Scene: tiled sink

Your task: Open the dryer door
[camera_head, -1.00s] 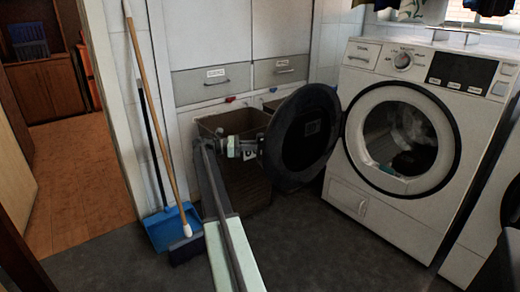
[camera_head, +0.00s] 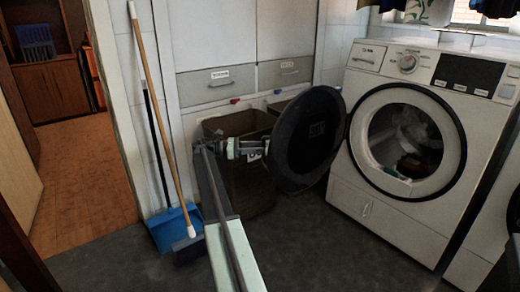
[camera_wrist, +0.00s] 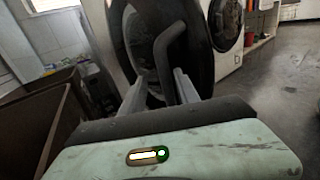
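The white dryer (camera_head: 347,172) stands at the right in the head view, with its round opening showing clothes inside. Its dark round door (camera_head: 318,150) is swung wide open to the left, away from the opening. The door also fills the upper middle of the wrist view (camera_wrist: 140,45). My gripper (camera_head: 262,147) is at the door's left edge. In the wrist view its two fingers (camera_wrist: 160,90) are apart, with the dark curved door handle (camera_wrist: 171,55) between them. The handle is nearer the right finger, and a gap shows at the left finger.
Brown bins (camera_head: 245,190) stand behind my arm, below white cabinets (camera_head: 285,40). A broom (camera_head: 160,110) and blue dustpan (camera_head: 172,232) lean at the left, beside a doorway. Dark floor (camera_head: 320,245) is clear in front of the dryer.

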